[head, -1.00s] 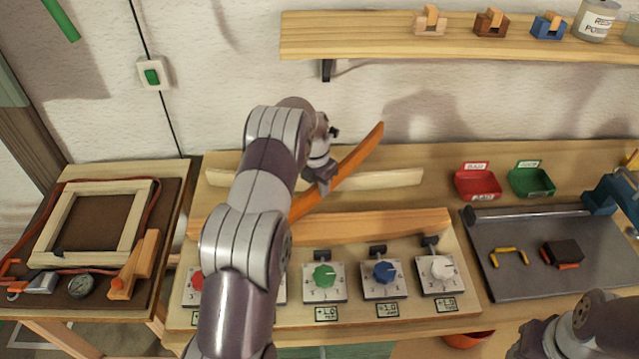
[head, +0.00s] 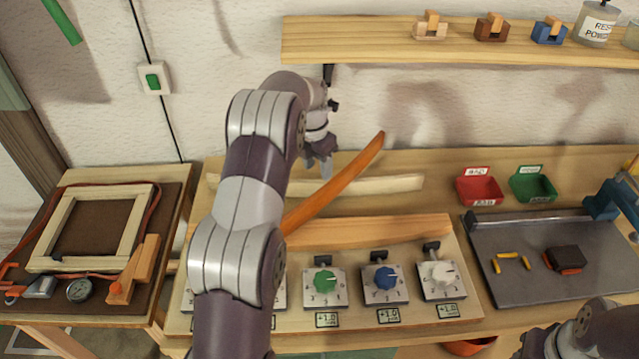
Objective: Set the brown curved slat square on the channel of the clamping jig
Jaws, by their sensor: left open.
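The brown curved slat (head: 345,184) is orange-brown and lies diagonally. Its far end points up to the right, and its near end is hidden behind my left arm. It crosses in front of a pale strip (head: 390,184) and is skewed to the clamping jig (head: 455,275). The jig is a pale board with a long wooden form (head: 390,231) along its back and a row of knobs in front. The slat's near end meets the form's left part; contact there is hidden. My left gripper (head: 322,172) is open, just above and behind the slat, apart from it. My right gripper is outside the picture.
Red (head: 480,189) and green (head: 532,187) bins stand at the back right. A grey tray (head: 520,285) holds yellow pieces and a dark block. A wooden frame (head: 50,230) lies on the left table. A shelf (head: 400,40) hangs above. My right arm is at lower right.

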